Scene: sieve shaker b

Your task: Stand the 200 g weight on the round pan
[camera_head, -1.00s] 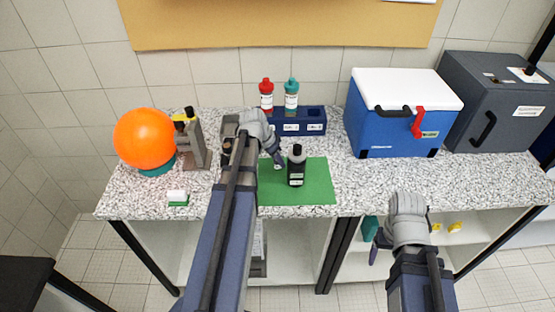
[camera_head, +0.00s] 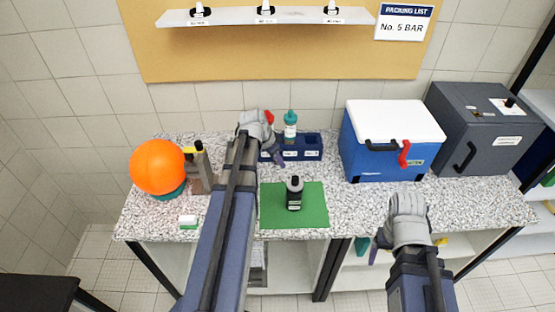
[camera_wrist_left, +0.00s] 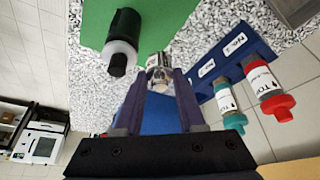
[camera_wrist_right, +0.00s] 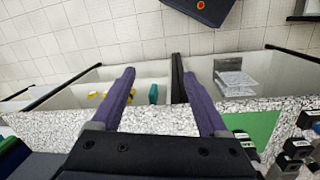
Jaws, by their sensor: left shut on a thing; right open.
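My left gripper (camera_head: 281,160) is over the counter, between the black bottle and the blue rack in the head view. In the left wrist view its fingers (camera_wrist_left: 160,82) are shut on a small shiny metal piece (camera_wrist_left: 158,62), which looks like the weight; no mark is readable on it. The held piece does not show in the head view. I cannot make out a round pan in any view; my left arm covers part of the counter. My right gripper (camera_head: 376,250) is open and empty at the counter's front edge; its fingers (camera_wrist_right: 160,95) are wide apart in the right wrist view.
A black bottle (camera_head: 294,195) stands on the green mat (camera_head: 312,214). The blue rack (camera_head: 300,154) holds a red-capped and a teal-capped bottle (camera_head: 290,130). A cooler (camera_head: 385,165) and a grey box (camera_head: 485,125) stand right. An orange ball (camera_head: 157,166) stands left. The front right counter is clear.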

